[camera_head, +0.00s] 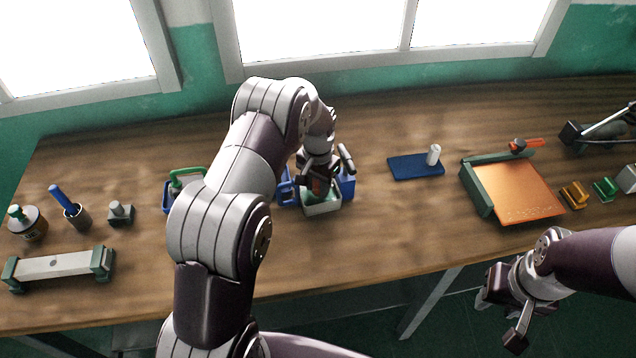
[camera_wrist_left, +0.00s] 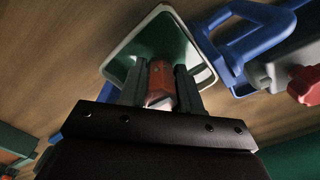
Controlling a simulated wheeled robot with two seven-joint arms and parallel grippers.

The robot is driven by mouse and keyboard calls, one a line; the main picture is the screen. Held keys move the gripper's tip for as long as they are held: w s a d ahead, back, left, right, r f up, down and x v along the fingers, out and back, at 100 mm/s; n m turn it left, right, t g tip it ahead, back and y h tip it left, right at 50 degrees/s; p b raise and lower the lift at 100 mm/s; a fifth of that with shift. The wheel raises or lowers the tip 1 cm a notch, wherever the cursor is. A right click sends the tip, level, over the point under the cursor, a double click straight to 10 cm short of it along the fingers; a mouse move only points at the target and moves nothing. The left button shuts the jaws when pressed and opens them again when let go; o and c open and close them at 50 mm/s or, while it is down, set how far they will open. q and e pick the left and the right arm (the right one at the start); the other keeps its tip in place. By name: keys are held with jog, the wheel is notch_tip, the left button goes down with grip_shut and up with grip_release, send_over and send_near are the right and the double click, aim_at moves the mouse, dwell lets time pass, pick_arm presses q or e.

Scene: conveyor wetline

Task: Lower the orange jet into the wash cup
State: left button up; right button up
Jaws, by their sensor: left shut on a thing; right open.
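The wash cup (camera_head: 324,210) is a square, white-rimmed cup with a green inside, on the table in front of my left arm. In the left wrist view the cup (camera_wrist_left: 205,78) lies just past my fingertips. My left gripper (camera_head: 318,188) is over the cup, shut on the orange jet. The orange jet (camera_wrist_left: 160,80) shows between the two dark fingers, against the cup's opening. I cannot tell whether its tip is inside the cup or above it. My right gripper (camera_head: 501,312) is open and empty, in front of the table's front edge.
Blue-framed holders (camera_head: 347,186) stand close beside the cup; one shows in the left wrist view with a red knob (camera_wrist_left: 304,84). A blue plate with a white cylinder (camera_head: 433,155) and an orange board (camera_head: 515,190) lie to the right. Jars and small fixtures stand at left.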

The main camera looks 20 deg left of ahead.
pick_arm(q)
jog(key=shift+f+b, duration=0.65)
jog(key=shift+f, duration=0.45)
dwell(0.4)
jog(key=o, duration=1.1)
notch_tip(320, 180, up, 10)
jog(key=shift+b, duration=0.75)
notch_tip(320, 180, up, 2)
jog(key=shift+p, duration=0.7)
jog(key=shift+r, duration=0.4)
